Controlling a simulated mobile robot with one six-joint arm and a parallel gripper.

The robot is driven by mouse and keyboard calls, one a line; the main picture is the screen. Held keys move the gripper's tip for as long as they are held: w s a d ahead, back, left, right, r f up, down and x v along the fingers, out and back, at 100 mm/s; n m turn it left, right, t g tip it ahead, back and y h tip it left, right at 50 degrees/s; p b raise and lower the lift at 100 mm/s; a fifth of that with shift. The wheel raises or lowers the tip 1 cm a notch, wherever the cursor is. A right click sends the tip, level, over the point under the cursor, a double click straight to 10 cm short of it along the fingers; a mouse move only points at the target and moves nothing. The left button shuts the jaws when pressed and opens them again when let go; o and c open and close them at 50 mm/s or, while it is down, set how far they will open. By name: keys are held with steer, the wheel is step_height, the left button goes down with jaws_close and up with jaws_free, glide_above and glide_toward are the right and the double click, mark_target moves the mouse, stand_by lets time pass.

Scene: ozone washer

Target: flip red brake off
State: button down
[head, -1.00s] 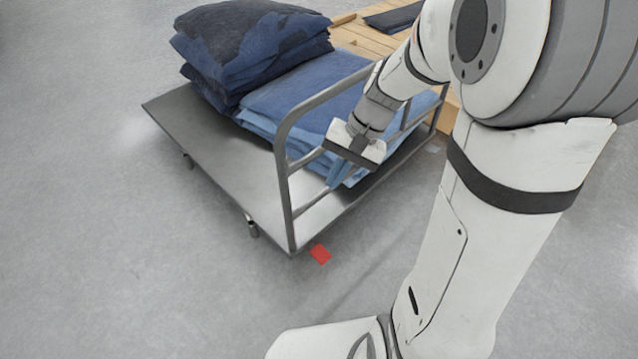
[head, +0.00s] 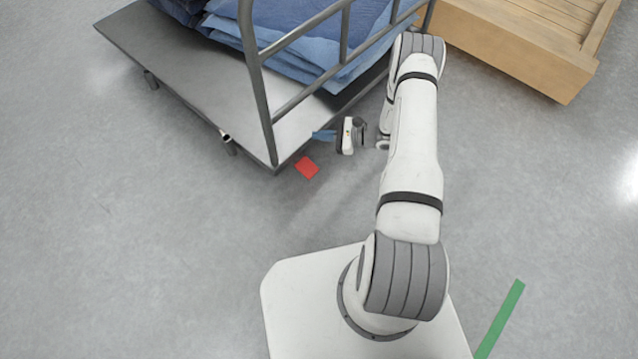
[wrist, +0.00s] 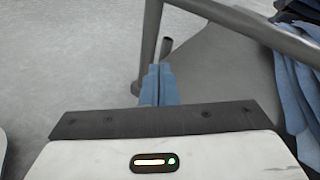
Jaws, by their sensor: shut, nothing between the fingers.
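The red brake (head: 307,167) is a small red plate low at the near corner of the grey platform cart (head: 150,55). My gripper (head: 316,135) is low beside that corner, just above and slightly right of the red brake in the head view. Its blue fingers are together with nothing between them and point left toward the cart. In the wrist view the shut fingers (wrist: 159,70) show in front of the cart's frame post. The red brake does not show in the wrist view. I cannot tell whether the fingers touch the cart.
The cart's tubular handle frame (head: 253,75) rises above the corner. Folded blue cloth (head: 300,25) lies on the platform. A wooden pallet (head: 520,45) stands at the upper right. The floor left of the cart is clear, and a green strip (head: 500,318) marks it at lower right.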

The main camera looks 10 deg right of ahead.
mark_target(307, 168)
steer(key=s+d+f+m+t+h+b, duration=0.1)
steer(key=s+f+m+t+b, duration=0.1)
steer(key=f, duration=0.8)
steer(key=s+d+f+m+t+h+b, duration=0.2)
steer(key=f+m+t, duration=0.1)
steer(key=f, duration=0.6)
steer(key=s+d+f+m+t+h+b, duration=0.1)
steer(key=f+m, duration=0.3)
steer(key=f, duration=0.6)
steer(key=shift+s+d+f+t+h+b, duration=0.15)
steer(key=shift+s+t+b, duration=0.25)
steer(key=shift+s+b, duration=0.05)
steer(key=shift+s+d+f+t+h+b, duration=0.15)
steer(key=shift+s+t+b, duration=0.25)
steer(key=shift+s+b, duration=0.05)
steer(key=b+x, duration=0.3)
steer(key=x, duration=0.6)
steer(key=shift+w+a+f, duration=0.2)
steer(key=shift+w+a, duration=0.05)
steer(key=shift+a, duration=0.05)
step_height(307, 168, up, 2)
steer(key=shift+d+r, duration=0.15)
steer(key=shift+r, duration=0.05)
steer(key=shift+s+d+r+b, duration=0.1)
steer(key=shift+s+r+b, duration=0.05)
steer(key=shift+r, duration=0.3)
steer(key=shift+s+r+b, duration=0.15)
steer(key=shift+r, duration=0.35)
